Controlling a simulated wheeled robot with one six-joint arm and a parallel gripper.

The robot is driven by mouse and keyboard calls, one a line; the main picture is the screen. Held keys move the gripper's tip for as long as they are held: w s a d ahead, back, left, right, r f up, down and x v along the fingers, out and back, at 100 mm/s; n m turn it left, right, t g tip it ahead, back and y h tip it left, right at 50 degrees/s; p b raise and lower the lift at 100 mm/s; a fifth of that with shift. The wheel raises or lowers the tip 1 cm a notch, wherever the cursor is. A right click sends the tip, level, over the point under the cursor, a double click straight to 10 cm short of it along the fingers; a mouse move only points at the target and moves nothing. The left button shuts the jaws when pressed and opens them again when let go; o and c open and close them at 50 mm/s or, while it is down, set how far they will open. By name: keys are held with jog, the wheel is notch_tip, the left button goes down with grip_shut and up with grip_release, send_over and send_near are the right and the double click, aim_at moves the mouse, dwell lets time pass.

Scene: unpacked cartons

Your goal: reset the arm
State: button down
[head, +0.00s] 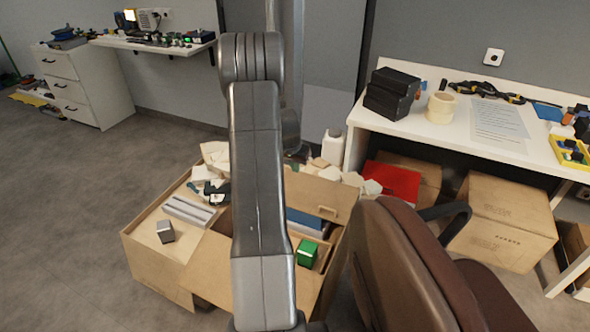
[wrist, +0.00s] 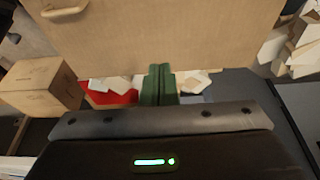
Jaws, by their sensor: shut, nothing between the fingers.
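My arm rises through the middle of the head view, and my gripper is not visible there. In the wrist view my gripper (wrist: 158,85) shows two green fingers pressed together, with nothing between them.
An open carton (head: 150,268) stands on the floor, partly behind my arm. A grey cube (head: 165,232) and a green block (head: 307,253) show there. A brown chair (head: 400,265) is close on the right, by a white desk (head: 415,128).

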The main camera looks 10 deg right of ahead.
aim_at(296, 195)
dwell(0.3)
notch_tip(296, 195, down, 11)
jog(key=b, duration=0.5)
jog(key=shift+b, duration=0.4)
jog(key=shift+r, duration=0.15)
